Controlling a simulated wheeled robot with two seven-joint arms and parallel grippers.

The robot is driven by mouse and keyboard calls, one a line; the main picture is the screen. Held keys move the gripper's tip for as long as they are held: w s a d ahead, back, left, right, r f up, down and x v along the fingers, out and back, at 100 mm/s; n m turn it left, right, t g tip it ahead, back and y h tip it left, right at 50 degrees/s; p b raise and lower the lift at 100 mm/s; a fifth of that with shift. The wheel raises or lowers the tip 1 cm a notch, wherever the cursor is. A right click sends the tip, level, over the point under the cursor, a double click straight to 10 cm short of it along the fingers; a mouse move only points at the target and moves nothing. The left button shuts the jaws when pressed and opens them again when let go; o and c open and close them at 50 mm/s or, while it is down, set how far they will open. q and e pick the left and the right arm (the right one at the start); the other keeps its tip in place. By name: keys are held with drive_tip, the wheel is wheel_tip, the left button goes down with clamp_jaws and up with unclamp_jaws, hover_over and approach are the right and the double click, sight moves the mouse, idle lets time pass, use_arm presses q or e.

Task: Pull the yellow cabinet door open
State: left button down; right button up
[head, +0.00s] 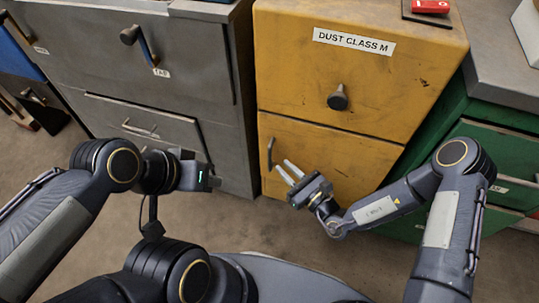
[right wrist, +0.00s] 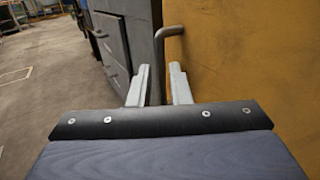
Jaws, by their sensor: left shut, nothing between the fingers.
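The yellow cabinet (head: 350,75) has a lower door (head: 335,155) that looks closed, with a dark bar handle (head: 271,153) near its left edge. My right gripper (head: 284,168) is in front of this door, its two pale fingers apart and pointing at the handle. In the right wrist view the bent handle (right wrist: 169,32) shows beyond the fingertips (right wrist: 160,85), lined up with the gap between them. I cannot tell if its lower part is between the fingers. My left gripper (head: 210,180) is shut and empty in front of the grey cabinet, left of the yellow one.
A grey cabinet (head: 150,80) with drawers stands left of the yellow one, and a green drawer unit (head: 490,140) stands to the right. A red object (head: 431,6) lies on the yellow cabinet's top. The floor (head: 240,222) in front is clear.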

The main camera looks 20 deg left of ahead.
drive_tip(key=f, duration=0.1)
drive_tip(key=b, duration=0.2)
hover_over(269, 170)
drive_tip(key=shift+w+f+m+h, duration=0.2)
drive_tip(key=shift+w+m+h, duration=0.1)
drive_tip(key=shift+w+m, duration=0.1)
drive_tip(key=shift+c, duration=0.2)
clamp_jaws()
